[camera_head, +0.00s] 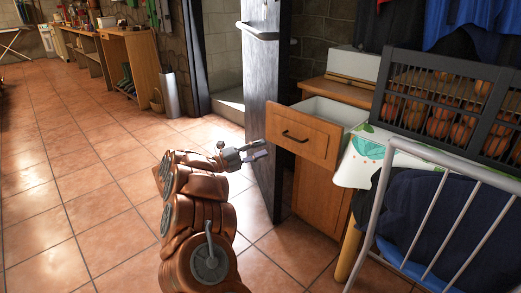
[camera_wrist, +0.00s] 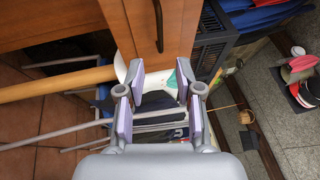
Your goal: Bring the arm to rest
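My arm (camera_head: 200,220) is copper-coloured and reaches up from the bottom middle of the head view. My gripper (camera_head: 262,150) is at its end, just left of the open wooden drawer (camera_head: 303,137), whose front has a dark handle. In the wrist view my gripper (camera_wrist: 160,82) has its two fingers apart, with nothing held between them. The drawer front (camera_wrist: 165,30) and its handle show beyond the fingertips there. The gripper appears apart from the handle.
A dark door (camera_head: 264,90) stands ajar behind my gripper. At right are a metal-framed chair (camera_head: 385,185), a cloth-covered table (camera_head: 352,172) and a dark crate of round orange-brown items (camera_head: 401,118). The tiled floor (camera_head: 75,190) at left is clear.

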